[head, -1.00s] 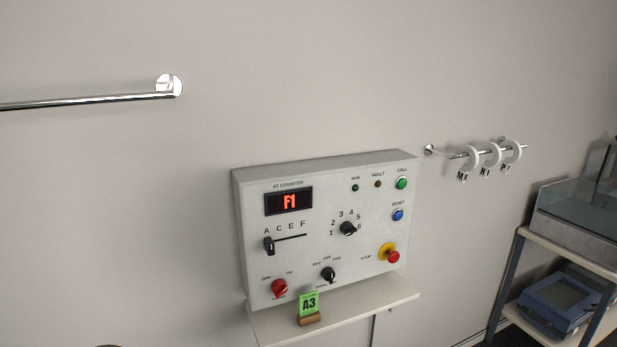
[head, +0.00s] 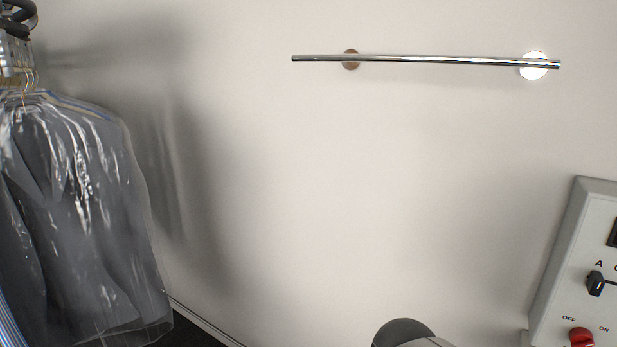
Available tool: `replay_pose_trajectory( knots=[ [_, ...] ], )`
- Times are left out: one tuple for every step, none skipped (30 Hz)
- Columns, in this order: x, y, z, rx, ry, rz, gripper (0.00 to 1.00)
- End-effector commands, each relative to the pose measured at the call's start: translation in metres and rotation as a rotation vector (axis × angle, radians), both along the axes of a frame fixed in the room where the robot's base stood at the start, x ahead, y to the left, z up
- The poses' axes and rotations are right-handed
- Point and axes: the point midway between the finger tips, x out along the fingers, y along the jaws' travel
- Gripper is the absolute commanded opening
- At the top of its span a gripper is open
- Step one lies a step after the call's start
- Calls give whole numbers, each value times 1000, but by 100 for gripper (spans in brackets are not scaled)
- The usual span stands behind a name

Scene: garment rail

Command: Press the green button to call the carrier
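The control panel (head: 570,255) shows only its left edge at the right of the head view. A black slider knob (head: 595,283) by the letter A and a red rotary switch (head: 581,337) are visible on it. The green button is outside the view now. My gripper is not in view. A rounded grey shape (head: 403,331) shows at the bottom edge, perhaps part of my arm.
A chrome rail (head: 430,60) is fixed high on the wall and is empty. Dark garments in clear plastic (head: 75,220) hang at the left from hangers.

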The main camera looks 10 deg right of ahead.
Motion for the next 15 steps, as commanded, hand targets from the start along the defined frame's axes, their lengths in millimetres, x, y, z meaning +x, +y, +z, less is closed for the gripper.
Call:
replay_pose_trajectory(
  knots=[
    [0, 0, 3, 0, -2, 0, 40],
    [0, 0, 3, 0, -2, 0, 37],
    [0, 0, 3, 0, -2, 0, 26],
    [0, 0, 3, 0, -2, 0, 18],
    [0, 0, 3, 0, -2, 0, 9],
    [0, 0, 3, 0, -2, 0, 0],
    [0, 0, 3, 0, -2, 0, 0],
    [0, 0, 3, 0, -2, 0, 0],
    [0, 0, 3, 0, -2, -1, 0],
    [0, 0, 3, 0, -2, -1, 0],
    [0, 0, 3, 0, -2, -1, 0],
    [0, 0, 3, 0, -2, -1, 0],
    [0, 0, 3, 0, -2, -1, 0],
    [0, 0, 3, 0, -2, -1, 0],
    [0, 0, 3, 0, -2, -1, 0]
  ],
)
